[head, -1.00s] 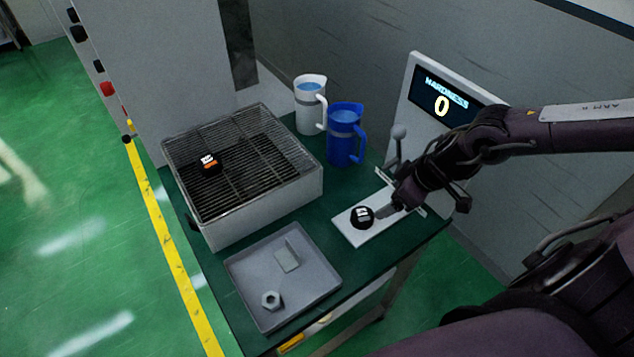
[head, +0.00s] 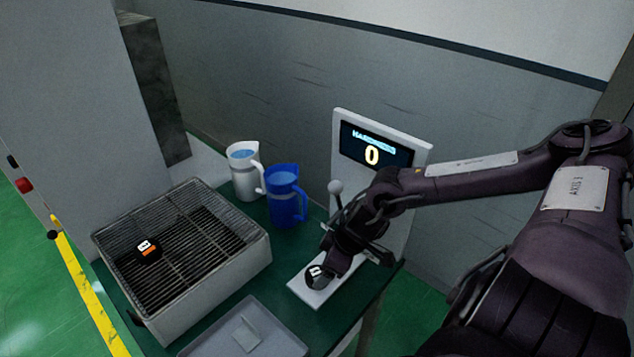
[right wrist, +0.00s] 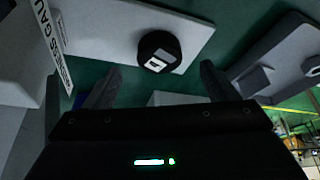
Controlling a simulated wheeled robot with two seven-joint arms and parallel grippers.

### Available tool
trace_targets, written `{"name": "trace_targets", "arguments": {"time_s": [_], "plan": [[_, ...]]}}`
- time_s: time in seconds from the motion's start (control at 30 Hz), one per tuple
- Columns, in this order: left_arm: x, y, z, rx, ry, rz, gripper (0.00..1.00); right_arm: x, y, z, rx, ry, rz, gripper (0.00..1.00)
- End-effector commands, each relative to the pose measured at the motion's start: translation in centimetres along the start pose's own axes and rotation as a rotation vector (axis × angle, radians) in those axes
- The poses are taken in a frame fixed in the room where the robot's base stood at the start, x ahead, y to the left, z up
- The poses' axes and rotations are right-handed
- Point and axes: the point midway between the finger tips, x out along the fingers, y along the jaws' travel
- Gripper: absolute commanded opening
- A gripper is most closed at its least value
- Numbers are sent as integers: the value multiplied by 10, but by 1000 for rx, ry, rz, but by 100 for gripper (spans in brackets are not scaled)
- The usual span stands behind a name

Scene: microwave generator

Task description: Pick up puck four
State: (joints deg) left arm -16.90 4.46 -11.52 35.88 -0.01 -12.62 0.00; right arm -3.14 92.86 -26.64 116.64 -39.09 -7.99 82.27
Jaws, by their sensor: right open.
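A black puck (head: 314,275) with a white label rests on the white base plate (head: 310,293) of the hardness gauge. It also shows in the right wrist view (right wrist: 148,47); I cannot read its number surely. My right gripper (head: 331,265) is open at the puck's right side in the head view, partly covering it. In the right wrist view its fingertips (right wrist: 158,76) are apart, with the puck just beyond, between their lines. A second black puck (head: 148,251) with an orange and white label lies on the wire-mesh tray (head: 255,262). My left gripper is not in view.
The gauge screen (head: 373,150) reads 0, with a ball-ended lever (head: 336,188) beside it. A white jug (head: 243,180) and a blue jug (head: 286,205) stand behind. A grey tray (head: 283,340) is at the front; the wall closes off the back.

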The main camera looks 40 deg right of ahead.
Motion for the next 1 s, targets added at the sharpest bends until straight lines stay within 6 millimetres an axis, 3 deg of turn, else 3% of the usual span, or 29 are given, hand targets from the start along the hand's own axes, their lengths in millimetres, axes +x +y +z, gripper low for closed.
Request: {"name": "trace_targets", "arguments": {"time_s": [0.4,0.7,1.0], "plan": [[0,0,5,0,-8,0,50,42,0,-3,2,2,-2,79],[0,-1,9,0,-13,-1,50,45,0,-2,-1,-1,-1,79],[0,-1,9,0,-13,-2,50,45,0,-2,0,-1,-1,43]]}}
